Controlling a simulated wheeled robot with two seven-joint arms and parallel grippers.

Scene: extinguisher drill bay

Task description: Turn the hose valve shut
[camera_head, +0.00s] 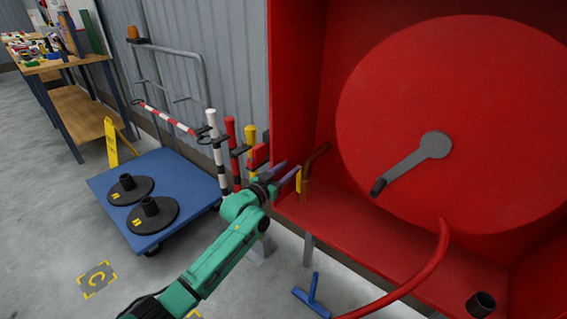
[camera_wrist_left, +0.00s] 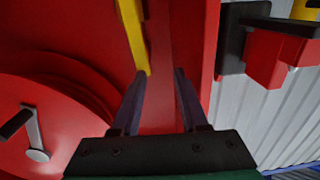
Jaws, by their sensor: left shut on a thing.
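The hose valve has a yellow lever (camera_head: 299,181) on a brass-coloured pipe (camera_head: 316,160) inside the left part of the red hose cabinet. My left gripper (camera_head: 291,169) reaches to the lever and is shut on it, though its fingers still stand apart. In the left wrist view the yellow lever (camera_wrist_left: 134,35) comes down from the top to the tip of the left finger of my gripper (camera_wrist_left: 160,73). The valve body is partly hidden. My right gripper is not in view.
The red hose reel (camera_head: 400,90) with a grey crank (camera_head: 420,155) fills the cabinet's right. A red hose (camera_head: 425,270) hangs out below. Left stand striped, red and yellow posts, and a blue cart (camera_head: 185,175) with black bases. Floor at the lower left is mostly clear.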

